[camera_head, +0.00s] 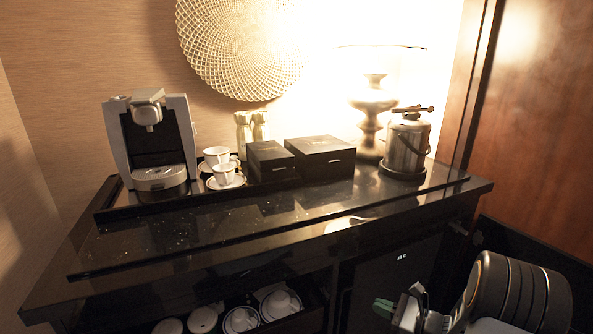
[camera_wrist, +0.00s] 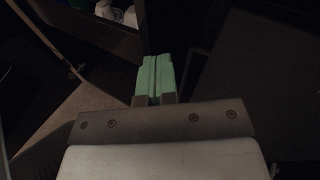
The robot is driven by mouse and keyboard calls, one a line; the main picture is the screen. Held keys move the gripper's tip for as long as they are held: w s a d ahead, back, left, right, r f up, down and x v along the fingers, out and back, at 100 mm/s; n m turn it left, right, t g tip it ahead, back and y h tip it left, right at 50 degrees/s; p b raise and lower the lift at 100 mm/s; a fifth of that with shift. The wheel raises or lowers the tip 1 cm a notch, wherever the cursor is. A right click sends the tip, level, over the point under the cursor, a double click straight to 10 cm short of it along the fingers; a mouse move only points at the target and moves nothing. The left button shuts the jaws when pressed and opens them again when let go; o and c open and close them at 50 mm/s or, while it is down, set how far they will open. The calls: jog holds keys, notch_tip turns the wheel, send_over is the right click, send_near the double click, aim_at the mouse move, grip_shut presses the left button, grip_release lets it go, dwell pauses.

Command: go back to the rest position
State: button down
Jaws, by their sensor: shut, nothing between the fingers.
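My gripper (camera_head: 384,308) shows at the bottom right of the head view, low in front of the dark minibar cabinet and below its counter. Its green fingertips also show in the wrist view (camera_wrist: 154,78), pressed together with nothing between them. In the head view my arm's dark rounded links fill the lower right corner. The wrist view is dim, with dark panels and a patch of lighter floor beyond the fingers.
The black counter (camera_head: 250,238) carries a coffee machine (camera_head: 152,145), cups, black boxes (camera_head: 320,157), a lamp (camera_head: 373,108) and a metal ice bucket (camera_head: 406,146). An open drawer (camera_head: 312,318) with white cups juts out below. A wooden panel stands at right.

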jog(key=s+a+r+n+g+h+p, duration=0.1)
jog(key=s+a+r+n+g+p, duration=0.3)
jog(key=r, duration=0.3)
jog(key=s+a+r+n+g+h+p, duration=0.2)
jog(key=s+a+r+n+g+p, duration=0.15)
jog(key=r+n, duration=0.2)
jog(key=s+a+r+n+g+h+p, duration=0.1)
jog(key=s+a+r+n+g+p, duration=0.2)
jog(key=r, duration=0.5)
jog(key=s+d+r+n+t+h+p, duration=0.1)
jog(key=s+r+n+h+p, duration=0.2)
jog(key=r, duration=0.4)
jog(key=s+r+n+t+h+p, duration=0.2)
jog(key=r+n+h+p, duration=0.3)
jog(key=r+n+p, duration=0.2)
jog(key=shift+s+d+r+n+h+p, duration=0.3)
jog(key=shift+s+d+n+p, duration=0.1)
jog(key=shift+n+p, duration=0.2)
jog(key=shift+t, duration=0.25)
